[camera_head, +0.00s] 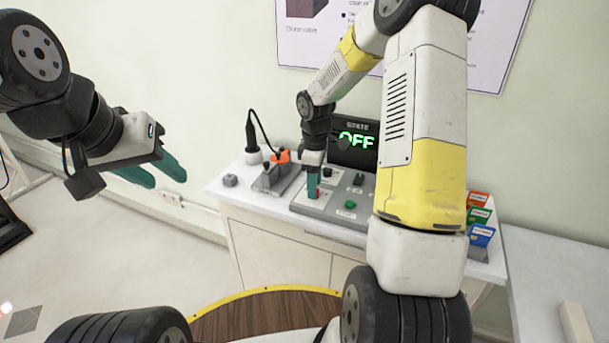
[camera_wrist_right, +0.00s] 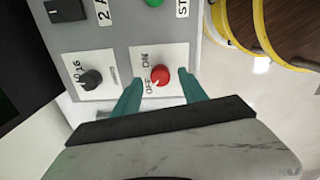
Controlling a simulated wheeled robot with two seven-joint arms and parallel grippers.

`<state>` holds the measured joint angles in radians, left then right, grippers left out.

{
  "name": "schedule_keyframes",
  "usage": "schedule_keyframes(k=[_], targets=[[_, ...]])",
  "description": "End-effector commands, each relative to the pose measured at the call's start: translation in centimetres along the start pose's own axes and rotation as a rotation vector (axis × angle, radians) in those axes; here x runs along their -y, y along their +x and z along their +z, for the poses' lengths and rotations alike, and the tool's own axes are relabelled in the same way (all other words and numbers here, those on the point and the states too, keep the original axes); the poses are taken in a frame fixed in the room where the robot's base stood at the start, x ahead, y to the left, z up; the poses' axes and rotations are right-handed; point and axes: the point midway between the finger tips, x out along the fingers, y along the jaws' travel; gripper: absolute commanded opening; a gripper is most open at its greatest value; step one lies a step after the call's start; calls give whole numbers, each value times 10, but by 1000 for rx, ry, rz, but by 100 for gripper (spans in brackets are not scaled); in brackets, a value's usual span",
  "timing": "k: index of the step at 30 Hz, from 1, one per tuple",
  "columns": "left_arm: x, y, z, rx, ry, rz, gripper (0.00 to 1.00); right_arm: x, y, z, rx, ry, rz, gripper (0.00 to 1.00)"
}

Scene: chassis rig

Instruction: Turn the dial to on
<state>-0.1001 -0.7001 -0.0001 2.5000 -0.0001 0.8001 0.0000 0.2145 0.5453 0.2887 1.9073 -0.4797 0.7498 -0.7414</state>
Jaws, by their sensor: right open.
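A red dial (camera_wrist_right: 160,75) with ON and OFF marked beside it sits on a white label of the grey control panel (camera_wrist_right: 120,42). In the right wrist view my right gripper (camera_wrist_right: 160,82) is open, with one teal finger on each side of the dial; I cannot tell if they touch it. In the head view my right gripper (camera_head: 313,186) points down at the panel's left part and mostly hides the dial. The state display (camera_head: 357,140) reads OFF in green. My left gripper (camera_head: 168,181) is open and empty, in the air at the left.
A black knob (camera_wrist_right: 91,79) sits next to the red dial, and a green button (camera_head: 350,204) is further right. A grey fixture (camera_head: 277,177) with an orange part and black cable stands left of the panel. Coloured cards (camera_head: 480,222) stand at the cabinet's right end.

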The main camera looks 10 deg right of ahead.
Motion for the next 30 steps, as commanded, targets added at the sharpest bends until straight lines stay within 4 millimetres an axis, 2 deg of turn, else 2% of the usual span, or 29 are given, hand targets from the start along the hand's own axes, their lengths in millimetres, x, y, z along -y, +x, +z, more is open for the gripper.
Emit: schedule_keyframes(k=[4,13,14,21,30], targets=[[0,0,0,0,0,0,40,0,13,0,0,-1,-1,50],[0,0,0,0,0,0,40,0,16,0,-1,0,1,50],[0,0,0,0,0,0,40,0,16,0,-1,0,1,46],[0,0,0,0,0,0,40,0,16,0,-1,1,1,0],[0,0,0,0,0,0,40,0,16,0,0,22,1,0]])
